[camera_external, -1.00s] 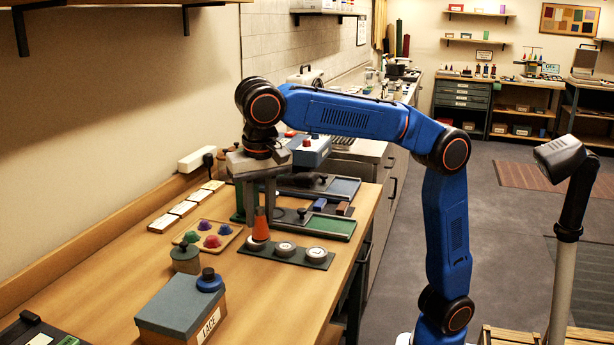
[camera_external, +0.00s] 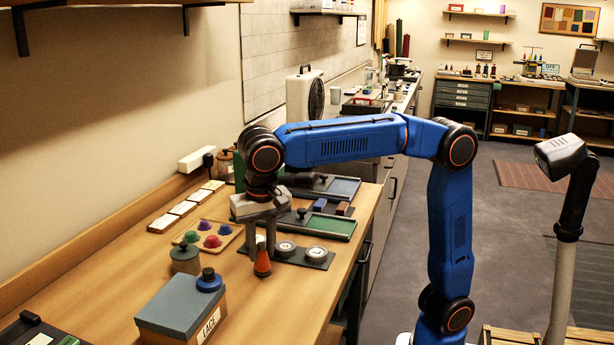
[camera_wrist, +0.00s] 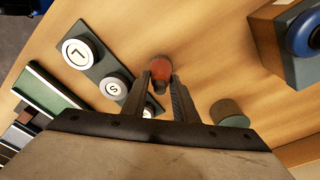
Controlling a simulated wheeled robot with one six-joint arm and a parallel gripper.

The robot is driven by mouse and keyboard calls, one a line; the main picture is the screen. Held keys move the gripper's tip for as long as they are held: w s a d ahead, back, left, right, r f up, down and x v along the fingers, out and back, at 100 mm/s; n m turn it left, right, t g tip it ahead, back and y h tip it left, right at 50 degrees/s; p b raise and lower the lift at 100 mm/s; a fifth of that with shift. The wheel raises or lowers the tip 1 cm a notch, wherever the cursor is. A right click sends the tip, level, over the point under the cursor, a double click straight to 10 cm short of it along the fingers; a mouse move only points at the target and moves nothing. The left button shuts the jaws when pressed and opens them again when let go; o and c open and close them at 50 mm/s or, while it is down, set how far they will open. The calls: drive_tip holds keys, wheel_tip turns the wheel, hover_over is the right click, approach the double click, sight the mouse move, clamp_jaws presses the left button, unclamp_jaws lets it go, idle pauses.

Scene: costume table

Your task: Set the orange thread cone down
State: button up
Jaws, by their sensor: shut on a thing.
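The orange thread cone (camera_external: 263,263) is between the fingers of my gripper (camera_external: 263,246), which is shut on it. The cone is upright, just in front of the dark board (camera_external: 303,258) with round white-topped discs. It also shows between the fingertips in the wrist view (camera_wrist: 160,68), with bare wood around it. I cannot tell whether its base touches the tabletop (camera_external: 255,308). The leftmost disc is partly hidden by my fingers; the other two discs show the marks S (camera_wrist: 112,88) and L (camera_wrist: 76,51) in the wrist view.
A box marked LACE (camera_external: 180,307) with a blue knob stands front left. A small green lidded pot (camera_external: 185,261) is left of the cone. A tray of coloured domes (camera_external: 233,231) lies behind it. Bare wood lies in front and to the right.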

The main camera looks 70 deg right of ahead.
sight(264, 253)
drive_tip(key=shift+f, duration=0.3)
drive_tip(key=shift+f, duration=0.1)
drive_tip(key=o, duration=1.1)
drive_tip(key=shift+c, duration=0.2)
wheel_tip(264, 253, up, 12)
drive_tip(key=s+a, duration=0.1)
